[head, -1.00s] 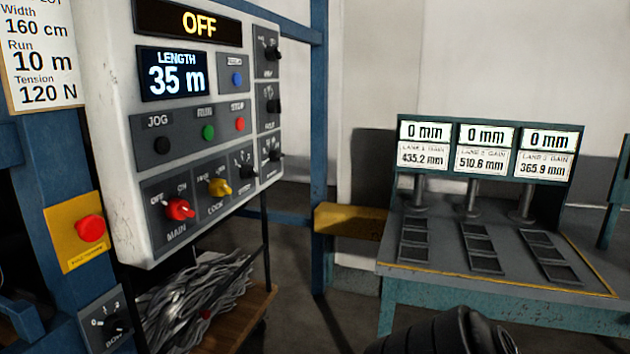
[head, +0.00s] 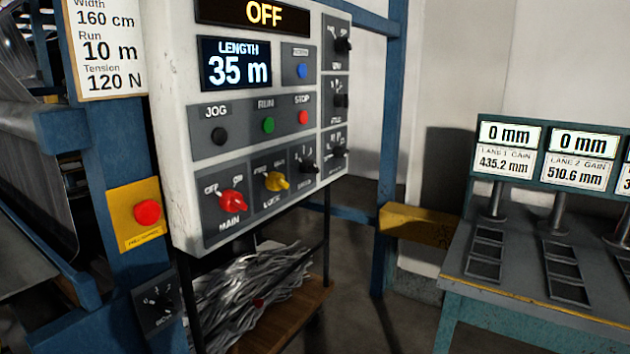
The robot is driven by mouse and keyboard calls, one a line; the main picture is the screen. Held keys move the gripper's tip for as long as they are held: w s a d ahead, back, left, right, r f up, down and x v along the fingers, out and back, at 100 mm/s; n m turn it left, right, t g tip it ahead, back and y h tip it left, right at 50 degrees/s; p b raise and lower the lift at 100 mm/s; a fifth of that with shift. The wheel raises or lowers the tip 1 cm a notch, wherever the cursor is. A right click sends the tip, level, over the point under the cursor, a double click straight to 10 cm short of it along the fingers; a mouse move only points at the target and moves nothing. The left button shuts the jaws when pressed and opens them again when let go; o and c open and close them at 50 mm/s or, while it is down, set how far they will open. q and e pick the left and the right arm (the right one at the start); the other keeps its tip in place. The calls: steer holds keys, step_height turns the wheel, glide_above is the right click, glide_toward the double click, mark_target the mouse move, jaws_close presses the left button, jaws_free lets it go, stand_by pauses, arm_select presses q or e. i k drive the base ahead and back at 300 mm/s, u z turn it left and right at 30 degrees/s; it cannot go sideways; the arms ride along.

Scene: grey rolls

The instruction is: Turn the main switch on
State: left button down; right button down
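The main switch (head: 232,202) is a red rotary knob marked MAIN, with OFF at its upper left and ON at its upper right. It sits at the lower left of the white control panel (head: 172,130). The knob's exact pointing is hard to read. The status display (head: 265,13) at the top of the panel reads OFF in yellow. Neither of my grippers shows in the head view.
A yellow lock knob (head: 276,181) is just right of the main switch. A red button on a yellow plate (head: 147,212) is on the blue post at left. A bench (head: 535,296) with gauge displays stands at right. Shredded grey strips (head: 250,285) lie under the panel.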

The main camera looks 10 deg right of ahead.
mark_target(230, 201)
steer(key=u, duration=2.25)
steer(key=k, duration=0.8)
steer(key=z, duration=0.75)
steer(key=i, duration=0.5)
steer(key=u, duration=0.05)
